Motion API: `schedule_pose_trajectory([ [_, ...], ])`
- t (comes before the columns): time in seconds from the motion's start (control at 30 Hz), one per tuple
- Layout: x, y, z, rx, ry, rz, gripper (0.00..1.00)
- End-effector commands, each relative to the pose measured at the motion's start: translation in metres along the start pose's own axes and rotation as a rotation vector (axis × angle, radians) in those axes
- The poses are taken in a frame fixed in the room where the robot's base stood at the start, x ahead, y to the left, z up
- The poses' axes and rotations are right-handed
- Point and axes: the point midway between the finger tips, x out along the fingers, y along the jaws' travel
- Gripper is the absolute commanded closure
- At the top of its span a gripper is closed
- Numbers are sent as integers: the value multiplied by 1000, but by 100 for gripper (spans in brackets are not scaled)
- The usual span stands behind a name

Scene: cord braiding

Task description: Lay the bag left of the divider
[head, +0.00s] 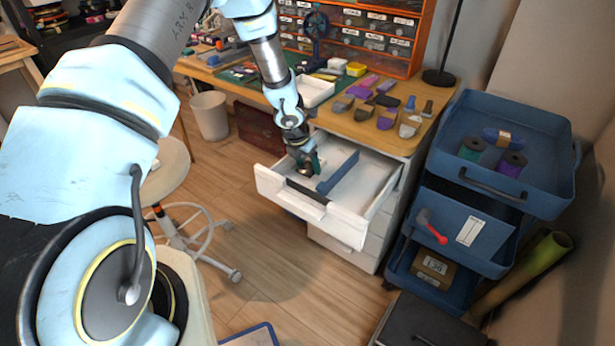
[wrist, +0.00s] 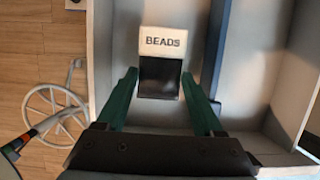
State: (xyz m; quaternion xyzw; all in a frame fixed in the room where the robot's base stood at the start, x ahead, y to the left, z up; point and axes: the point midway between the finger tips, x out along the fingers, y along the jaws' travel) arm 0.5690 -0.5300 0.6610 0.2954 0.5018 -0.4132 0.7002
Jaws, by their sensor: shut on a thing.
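The bag (wrist: 160,77) has a white top labelled "BEADS" and a dark lower part. It sits between the green fingertips of my gripper (wrist: 161,80), which is shut on it. In the head view my gripper (head: 305,164) reaches down into the open white drawer (head: 376,214), and the bag is mostly hidden there. The blue divider (head: 338,172) runs through the drawer; it also shows in the wrist view (wrist: 216,45), just right of the bag. The bag is on the divider's left side. I cannot tell if it touches the drawer floor.
The drawer space right of the divider (wrist: 250,60) looks empty. Several small bags and tools lie on the wooden cabinet top (head: 350,125) above the drawer. A blue trolley (head: 545,190) stands to the right. A stool (head: 170,165) stands to the left.

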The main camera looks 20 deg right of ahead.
Motion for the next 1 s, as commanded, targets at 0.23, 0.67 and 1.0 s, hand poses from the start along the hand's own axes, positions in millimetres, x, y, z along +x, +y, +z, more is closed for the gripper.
schedule_pose_trajectory([
  [0.23, 33, 0, -11, 0, 1, 1, 97],
  [0.67, 36, 0, -12, -2, 0, 1, 29],
  [1.0, 36, 0, -12, -2, 1, 1, 1],
])
